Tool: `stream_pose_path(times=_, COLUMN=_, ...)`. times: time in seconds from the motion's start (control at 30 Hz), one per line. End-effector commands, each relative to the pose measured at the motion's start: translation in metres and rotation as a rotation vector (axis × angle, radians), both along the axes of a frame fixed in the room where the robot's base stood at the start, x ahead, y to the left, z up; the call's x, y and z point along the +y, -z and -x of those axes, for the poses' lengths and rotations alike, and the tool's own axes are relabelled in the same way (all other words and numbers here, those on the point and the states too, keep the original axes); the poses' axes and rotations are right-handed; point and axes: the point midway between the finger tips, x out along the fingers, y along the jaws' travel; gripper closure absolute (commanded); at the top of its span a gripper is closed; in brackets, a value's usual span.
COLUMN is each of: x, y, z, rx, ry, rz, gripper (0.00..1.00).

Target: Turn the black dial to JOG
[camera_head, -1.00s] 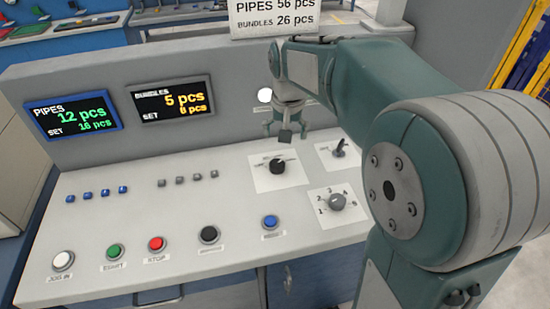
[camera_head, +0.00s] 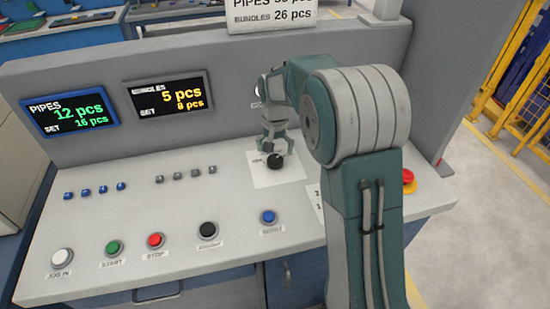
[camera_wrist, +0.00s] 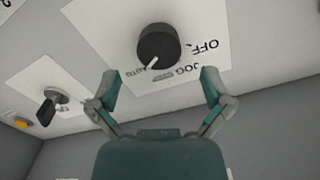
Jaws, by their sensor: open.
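The black dial (camera_head: 275,160) sits on a white label plate (camera_head: 290,177) on the sloped console. In the wrist view the dial (camera_wrist: 158,46) shows a white pointer mark at its lower left, near the word AUTO. The words JOG and OFF are printed further round it, JOG between AUTO and OFF. My gripper (camera_head: 276,148) is just above the dial in the head view. In the wrist view my gripper (camera_wrist: 158,85) is open, its fingers apart on both sides, with the dial ahead between them. I cannot tell whether a finger touches it.
A key-like switch (camera_wrist: 48,108) on its own plate stands near the dial. A red emergency button (camera_head: 408,176) is right of my arm. Push buttons, such as the blue one (camera_head: 268,217), line the front edge. Two displays (camera_head: 168,97) stand on the upright panel behind.

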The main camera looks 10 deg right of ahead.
Motion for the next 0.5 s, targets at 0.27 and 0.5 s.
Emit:
stream_pose_path(times=0.27, x=0.0, y=0.034, z=0.0, rx=0.0, ry=0.0, rz=0.0, gripper=0.01)
stream_pose_path(times=0.5, x=0.0, y=0.038, z=0.0, rx=-0.001, ry=0.0, rz=-0.001, gripper=0.01)
